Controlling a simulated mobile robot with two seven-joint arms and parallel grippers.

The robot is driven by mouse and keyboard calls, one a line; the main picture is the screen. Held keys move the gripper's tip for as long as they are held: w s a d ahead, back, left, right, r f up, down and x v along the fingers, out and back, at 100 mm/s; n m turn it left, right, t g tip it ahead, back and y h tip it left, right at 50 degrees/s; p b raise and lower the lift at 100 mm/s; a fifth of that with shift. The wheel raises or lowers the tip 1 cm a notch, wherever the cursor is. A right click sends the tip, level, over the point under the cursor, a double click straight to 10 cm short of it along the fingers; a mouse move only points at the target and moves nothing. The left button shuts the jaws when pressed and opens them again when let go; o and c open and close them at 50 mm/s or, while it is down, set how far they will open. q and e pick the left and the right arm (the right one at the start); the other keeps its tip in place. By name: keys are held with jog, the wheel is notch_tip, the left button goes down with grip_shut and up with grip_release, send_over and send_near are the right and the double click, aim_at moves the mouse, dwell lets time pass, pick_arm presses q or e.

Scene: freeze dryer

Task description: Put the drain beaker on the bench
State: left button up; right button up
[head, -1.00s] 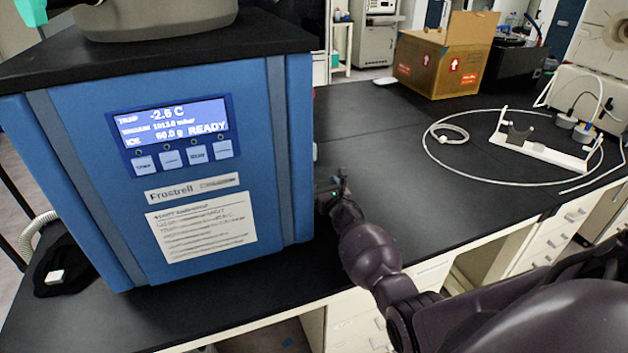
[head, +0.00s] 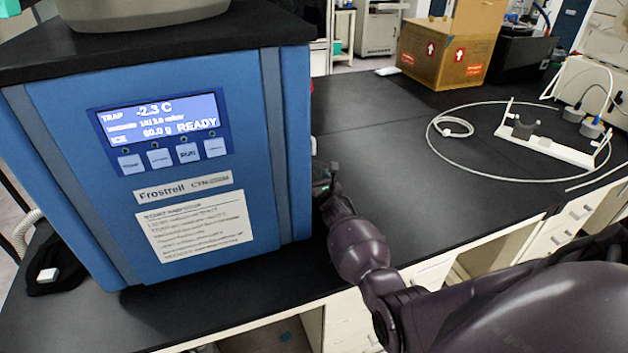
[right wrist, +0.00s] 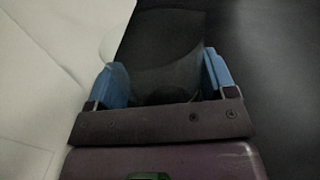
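The drain beaker (right wrist: 165,75) seems to be the faint clear vessel in the right wrist view, between and just ahead of my right gripper's blue fingers. Its outline is dim, and I cannot tell whether the fingers touch it. I cannot make it out in the head view. My right gripper (right wrist: 163,84) has its fingers spread wide. In the head view the right gripper (head: 325,181) is low over the bench (head: 400,210), close beside the right side of the blue freeze dryer (head: 270,150). My left gripper is not in view.
The dryer fills the left of the bench; its screen (head: 158,118) reads -2.3 C and READY. A cardboard box (head: 435,58) stands at the back. A looped white tube (head: 437,150) and a white stand (head: 545,148) lie to the right. The bench between is clear.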

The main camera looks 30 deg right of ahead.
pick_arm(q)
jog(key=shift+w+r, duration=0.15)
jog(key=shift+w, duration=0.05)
pick_arm(e)
jog(key=o, duration=0.3)
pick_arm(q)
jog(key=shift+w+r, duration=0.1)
pick_arm(e)
jog(key=shift+r, duration=0.1)
jog(key=shift+r, duration=0.2)
jog(key=shift+s+p, duration=0.4)
jog(key=shift+p, duration=0.05)
jog(key=s+p, duration=0.1)
jog(key=s, duration=0.2)
jog(key=s+a+p, duration=0.1)
jog(key=s, duration=0.2)
jog(key=s+a+p, duration=0.1)
jog(key=s, duration=0.3)
jog(key=shift+s+p, duration=0.1)
jog(key=shift+p, duration=0.25)
jog(key=shift+s+a+f, duration=0.1)
jog(key=shift+s+a, duration=0.05)
jog(key=shift+s, duration=0.3)
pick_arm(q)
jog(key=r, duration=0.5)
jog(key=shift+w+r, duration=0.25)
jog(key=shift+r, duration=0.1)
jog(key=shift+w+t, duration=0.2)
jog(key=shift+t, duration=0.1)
